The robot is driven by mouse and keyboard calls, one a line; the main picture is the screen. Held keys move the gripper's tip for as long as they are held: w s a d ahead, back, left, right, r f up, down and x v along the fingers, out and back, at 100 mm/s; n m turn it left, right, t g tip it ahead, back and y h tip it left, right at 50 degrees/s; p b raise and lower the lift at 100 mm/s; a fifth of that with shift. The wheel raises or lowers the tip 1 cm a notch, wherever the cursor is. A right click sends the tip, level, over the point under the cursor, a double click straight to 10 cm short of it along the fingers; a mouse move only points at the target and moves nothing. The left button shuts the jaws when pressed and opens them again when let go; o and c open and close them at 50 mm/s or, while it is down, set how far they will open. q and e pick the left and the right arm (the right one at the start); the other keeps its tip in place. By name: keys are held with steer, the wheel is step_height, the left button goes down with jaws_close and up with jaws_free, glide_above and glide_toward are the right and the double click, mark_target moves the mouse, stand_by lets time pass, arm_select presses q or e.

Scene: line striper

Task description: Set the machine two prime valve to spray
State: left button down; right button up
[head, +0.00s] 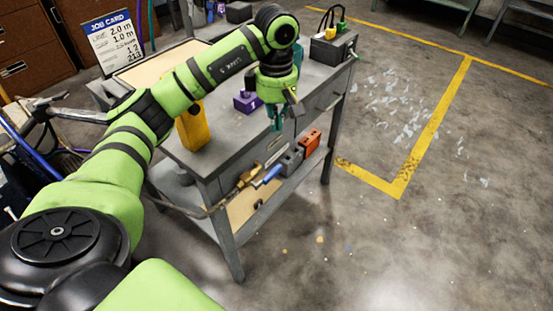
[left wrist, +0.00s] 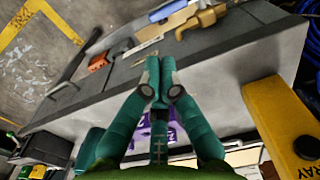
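My left gripper (head: 275,124) points down over the near edge of the grey bench. In the left wrist view its teal fingertips (left wrist: 161,80) are together with nothing visible between them. A yellow upright block (head: 194,128) stands on the bench left of the gripper. In the left wrist view this yellow block (left wrist: 282,125) has a round black part and lettering ending in "RAY". A brass fitting (head: 247,177) with a blue handle (head: 271,174) is on the lower level, below the gripper; this fitting also shows in the left wrist view (left wrist: 203,19). I cannot tell which part is the machine two prime valve.
A purple block (head: 246,102) sits on the bench (head: 217,142) behind the gripper. An orange block (head: 309,142) is low at the bench front. A grey box (head: 332,47) with cables stands at the far end. A job card (head: 112,43) stands back left. Floor to the right is clear.

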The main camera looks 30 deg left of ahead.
arm_select(q)
glide_above(277, 169)
step_height(277, 169, down, 8)
steer(key=shift+a+f, duration=0.1)
step_height(277, 169, down, 5)
steer(key=shift+p, duration=0.45)
steer(key=shift+f, duration=0.45)
arm_select(e)
steer(key=s, duration=0.3)
steer(key=shift+s+d+r+g, duration=0.15)
steer(key=shift+s+r+g, duration=0.15)
steer(key=shift+g, duration=0.1)
steer(key=shift+w, duration=0.25)
